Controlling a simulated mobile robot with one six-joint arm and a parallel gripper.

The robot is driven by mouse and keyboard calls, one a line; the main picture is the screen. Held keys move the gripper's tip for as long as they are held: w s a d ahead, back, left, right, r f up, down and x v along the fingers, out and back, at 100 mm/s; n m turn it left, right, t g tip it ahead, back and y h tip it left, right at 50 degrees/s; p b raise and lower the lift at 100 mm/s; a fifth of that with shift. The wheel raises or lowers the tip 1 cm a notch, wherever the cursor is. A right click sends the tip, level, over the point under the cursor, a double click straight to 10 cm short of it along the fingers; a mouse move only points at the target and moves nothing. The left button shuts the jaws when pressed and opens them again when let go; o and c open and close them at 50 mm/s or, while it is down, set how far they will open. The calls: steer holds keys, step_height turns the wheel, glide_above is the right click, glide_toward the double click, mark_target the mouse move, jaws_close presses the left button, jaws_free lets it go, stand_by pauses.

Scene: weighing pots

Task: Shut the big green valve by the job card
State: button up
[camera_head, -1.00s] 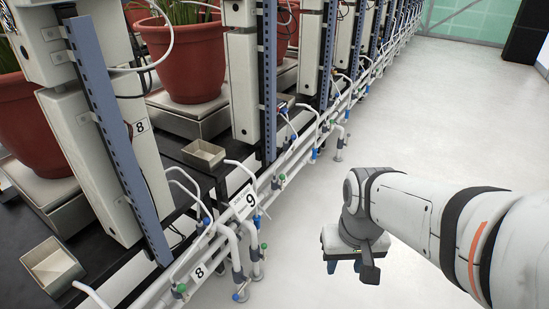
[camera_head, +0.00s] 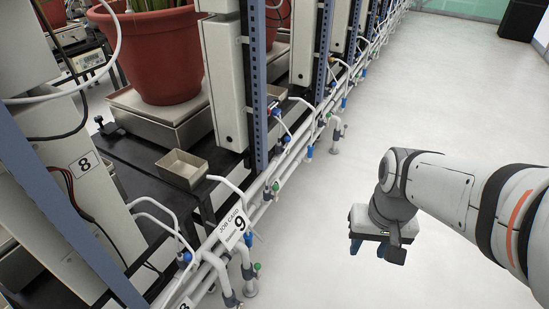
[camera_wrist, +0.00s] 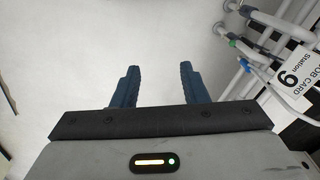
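The job card (camera_head: 233,229), marked 9, hangs on the white pipes left of my gripper. It also shows at the right edge of the wrist view (camera_wrist: 292,82). A green valve knob (camera_head: 257,267) sits on a pipe just below and right of the card. Another green knob (camera_head: 275,186) is on the pipes above and right of it. I cannot tell which is the big one. A green part (camera_wrist: 233,43) shows near the card in the wrist view. My gripper (camera_head: 368,250) is over the clear floor, right of the pipes. Its blue fingers (camera_wrist: 157,72) are apart and empty.
White pipes with blue-capped fittings (camera_head: 308,151) run along the bench front. A red pot (camera_head: 164,55) stands on a scale, with a small metal tray (camera_head: 182,168) near it. Blue uprights and a station 8 post are at left.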

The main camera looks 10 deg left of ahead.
mark_target(258, 265)
steer(key=w+a+f+m+g+y+p, duration=0.1)
steer(key=w+a+f+m+g+y, duration=0.4)
steer(key=a+f, duration=0.3)
steer(key=w+a+f+m+g+y+p, duration=0.2)
steer(key=w+a+f+m+y, duration=0.2)
steer(key=a+f+y, duration=0.3)
steer(key=w+a+f+m+t+y+p, duration=0.1)
steer(key=a+f+m+t+y, duration=0.15)
steer(key=f+m+t, duration=0.6)
steer(key=w+a+f+m+t+y, duration=0.1)
steer(key=f+m+y, duration=0.3)
steer(key=f, duration=0.9)
steer(key=shift+m+t+h, duration=0.25)
steer(key=shift+m+h, duration=0.1)
steer(key=shift+h, duration=0.3)
steer(key=shift+w+a+f+b, duration=0.1)
steer(key=shift+w+a+b, duration=0.25)
steer(key=shift+a, duration=0.85)
steer(key=shift+w+a+f+b, duration=0.1)
steer(key=shift+w+a+b, duration=0.2)
steer(key=shift+a, duration=0.95)
steer(key=shift+w+a+b, duration=0.25)
steer(key=shift+a+b, duration=0.1)
steer(key=shift+a, duration=0.85)
steer(key=shift+c, duration=0.2)
jaws_close()
